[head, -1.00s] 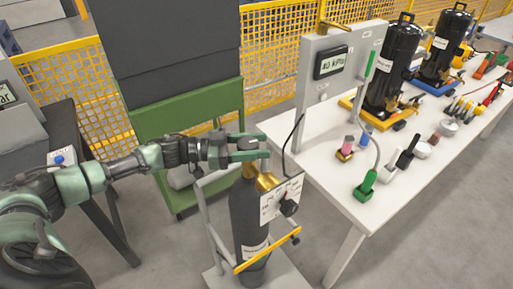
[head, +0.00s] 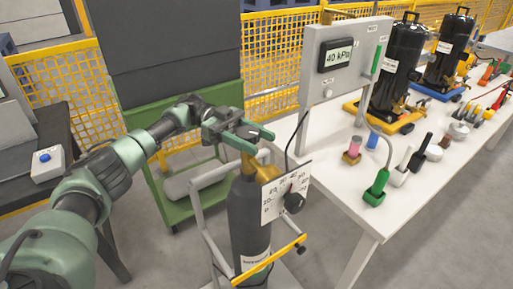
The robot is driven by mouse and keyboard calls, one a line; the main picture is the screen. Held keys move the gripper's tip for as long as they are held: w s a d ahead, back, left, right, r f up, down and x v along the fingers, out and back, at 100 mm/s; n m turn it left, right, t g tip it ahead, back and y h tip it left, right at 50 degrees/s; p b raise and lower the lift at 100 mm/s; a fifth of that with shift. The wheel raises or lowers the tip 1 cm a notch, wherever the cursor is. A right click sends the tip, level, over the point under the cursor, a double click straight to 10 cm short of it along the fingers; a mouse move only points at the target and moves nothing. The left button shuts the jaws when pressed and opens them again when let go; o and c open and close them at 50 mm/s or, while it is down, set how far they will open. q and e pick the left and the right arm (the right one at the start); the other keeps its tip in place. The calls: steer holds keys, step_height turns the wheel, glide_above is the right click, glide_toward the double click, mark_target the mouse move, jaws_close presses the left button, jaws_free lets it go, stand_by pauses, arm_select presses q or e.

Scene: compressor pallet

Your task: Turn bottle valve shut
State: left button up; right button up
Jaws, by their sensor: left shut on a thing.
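The dark gas bottle (head: 249,219) stands upright in a grey trolley with a yellow bar across its front. Its brass valve (head: 259,160) is on top. My left gripper (head: 251,139) is at the top of the valve, its green fingers shut around the valve's top, which they mostly hide. My right gripper is not in view.
A grey panel (head: 347,77) reads 40 kPa on the white table (head: 335,205) at right. Black compressors, small tools and a green-based hose fitting (head: 376,190) stand there. A green cart (head: 186,205) is behind the bottle, with yellow mesh fencing beyond.

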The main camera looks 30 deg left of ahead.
mark_target(256, 135)
arm_select(q)
steer(key=shift+m+g, duration=0.3)
steer(key=shift+g, duration=0.2)
steer(key=o, duration=1.4)
steer(key=shift+s, duration=0.1)
steer(key=shift+c, duration=0.2)
steer(key=shift+r, duration=0.15)
step_height(256, 135, up, 20)
